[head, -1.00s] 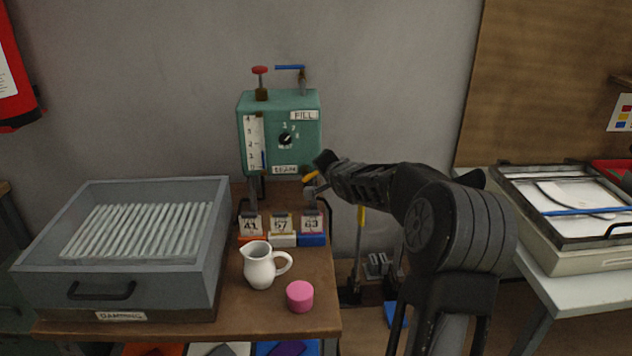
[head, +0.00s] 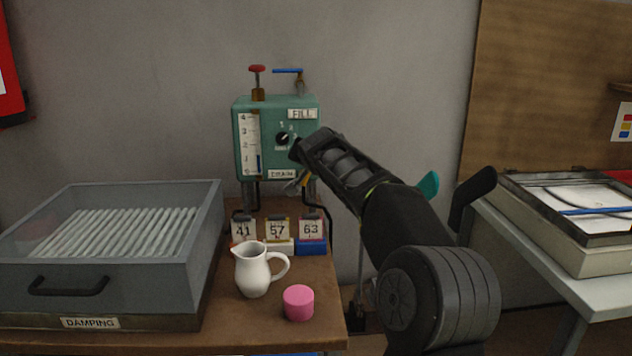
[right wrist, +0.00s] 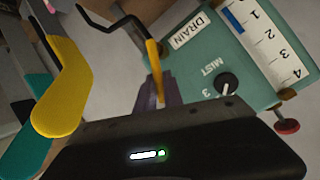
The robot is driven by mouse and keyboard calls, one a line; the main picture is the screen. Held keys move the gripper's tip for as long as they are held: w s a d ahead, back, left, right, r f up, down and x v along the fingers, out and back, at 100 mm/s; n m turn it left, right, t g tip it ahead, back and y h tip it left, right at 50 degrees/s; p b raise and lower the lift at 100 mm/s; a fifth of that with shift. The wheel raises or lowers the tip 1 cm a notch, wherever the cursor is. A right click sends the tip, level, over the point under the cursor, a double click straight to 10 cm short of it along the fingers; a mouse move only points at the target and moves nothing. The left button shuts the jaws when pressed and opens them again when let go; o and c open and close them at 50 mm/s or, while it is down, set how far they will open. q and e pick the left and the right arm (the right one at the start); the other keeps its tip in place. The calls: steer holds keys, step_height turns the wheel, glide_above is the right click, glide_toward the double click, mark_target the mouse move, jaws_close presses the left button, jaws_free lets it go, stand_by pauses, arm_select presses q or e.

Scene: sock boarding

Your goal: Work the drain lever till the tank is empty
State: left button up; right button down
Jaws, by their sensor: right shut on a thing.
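The green tank (head: 278,140) is on the wall side behind the table. Its level gauge (head: 250,140) shows a blue column low down, near the 1 mark. The DRAIN label (head: 282,174) is at the tank's bottom edge. The yellow drain lever (head: 305,181) is below the tank's right corner; it also shows in the right wrist view (right wrist: 152,60). My right gripper (right wrist: 160,92) is shut on the lever's end, and the arm partly hides it in the head view. My left gripper is not in view.
A white jug (head: 255,272) and a pink cylinder (head: 298,302) stand in front on the table. Number cards 41, 57 and 63 (head: 277,232) stand behind them. A grey DAMPING box (head: 110,295) fills the left. A tray (head: 590,225) is at right.

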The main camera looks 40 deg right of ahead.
steer(key=shift+w+a+n+b, duration=0.1)
steer(key=shift+a+n+b, duration=0.1)
steer(key=shift+n+b, duration=0.15)
stand_by(0.3)
steer(key=c, duration=1.5)
jaws_free()
steer(key=shift+r, duration=0.1)
steer(key=b+v, duration=0.1)
steer(key=v, duration=0.6)
steer(key=shift+a+r, duration=0.15)
steer(key=shift+a, duration=0.2)
